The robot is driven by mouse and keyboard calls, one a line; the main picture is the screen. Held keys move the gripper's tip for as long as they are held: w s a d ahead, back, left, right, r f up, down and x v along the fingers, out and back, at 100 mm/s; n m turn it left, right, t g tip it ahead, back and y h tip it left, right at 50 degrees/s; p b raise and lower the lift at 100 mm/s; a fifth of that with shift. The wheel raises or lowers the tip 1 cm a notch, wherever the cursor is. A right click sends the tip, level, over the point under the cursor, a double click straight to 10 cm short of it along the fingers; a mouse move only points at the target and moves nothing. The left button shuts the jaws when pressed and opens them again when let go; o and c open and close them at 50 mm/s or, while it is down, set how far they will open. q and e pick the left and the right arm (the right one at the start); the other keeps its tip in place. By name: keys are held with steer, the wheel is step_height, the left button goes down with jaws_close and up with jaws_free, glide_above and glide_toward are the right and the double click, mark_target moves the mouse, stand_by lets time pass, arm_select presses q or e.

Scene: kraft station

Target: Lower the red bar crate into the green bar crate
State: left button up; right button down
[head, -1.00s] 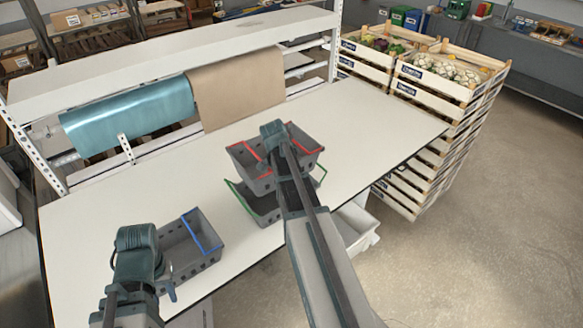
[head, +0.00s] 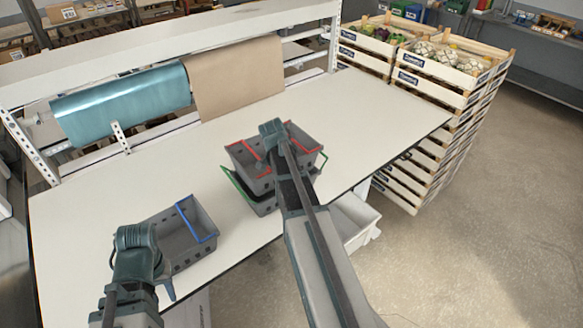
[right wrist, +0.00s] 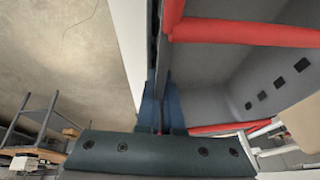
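The red bar crate (head: 248,167) is grey with red bars. My right gripper (right wrist: 160,105) is shut on its wall, as the right wrist view shows; in the head view my right arm covers part of the crate. The green bar crate (head: 264,208), grey with green bars, stands on the table directly below. The red crate's bottom appears to be inside its top, with little of the green crate showing; whether they touch is hidden. My left gripper (head: 168,285) is beside the blue bar crate, and its finger opening cannot be made out.
The blue bar crate (head: 193,248) stands on the table (head: 380,115) at the front left. A teal roll (head: 120,100) and a brown paper roll (head: 235,78) hang at the back. Stacked wooden crates (head: 440,85) stand right of the table. A white bin (head: 358,228) is below the front edge.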

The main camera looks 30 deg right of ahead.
steer(key=shift+f+b, duration=2.05)
steer(key=shift+f, duration=0.25)
steer(key=shift+f+b, duration=0.4)
steer(key=shift+b, duration=0.05)
steer(key=c, duration=1)
jaws_free()
steer(key=shift+s, duration=0.1)
steer(key=p+v, duration=1.2)
steer(key=v, duration=0.2)
steer(key=shift+p, duration=0.35)
steer(key=shift+f, duration=0.1)
